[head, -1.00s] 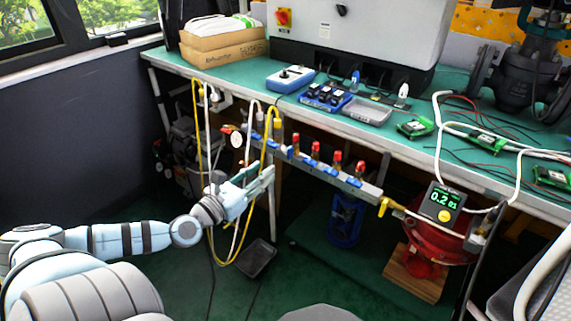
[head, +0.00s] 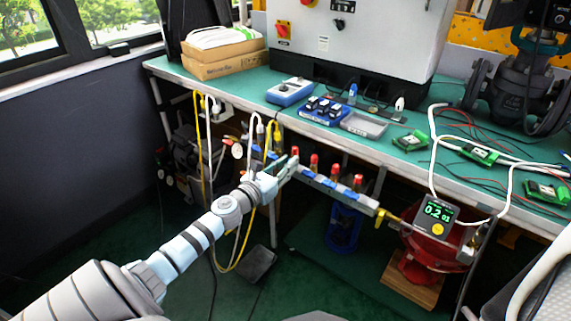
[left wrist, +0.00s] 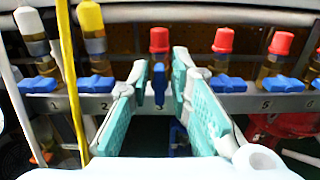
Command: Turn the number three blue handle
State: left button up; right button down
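A grey manifold bar (head: 342,196) carries a row of blue handles under the bench edge. In the left wrist view, the third blue handle from the left (left wrist: 159,84) stands upright, below a red cap (left wrist: 159,40). The other blue handles, such as those by numbers 1 (left wrist: 38,85) and 2 (left wrist: 95,84), lie level. My left gripper (left wrist: 165,88) is open, with its teal fingers either side of the third handle and gaps visible. In the head view the left gripper (head: 284,168) is at the bar and covers part of it. My right gripper is not in view.
Yellow and white hoses (head: 203,140) hang left of the gripper from the bar's left end. The bench top (head: 410,170) overhangs the bar. A gauge reading 0.2 (head: 437,212) and a red vessel (head: 425,250) stand to the right.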

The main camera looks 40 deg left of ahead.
pick_arm(q)
grip_shut()
jog(key=shift+n, duration=0.4)
jog(key=shift+a+f+n, duration=0.2)
jog(key=shift+n, duration=2.7)
jog(key=shift+a+f+n, duration=0.25)
jog(key=shift+n, duration=2.65)
jog(key=shift+a+f+n, duration=0.2)
jog(key=shift+n, duration=2.7)
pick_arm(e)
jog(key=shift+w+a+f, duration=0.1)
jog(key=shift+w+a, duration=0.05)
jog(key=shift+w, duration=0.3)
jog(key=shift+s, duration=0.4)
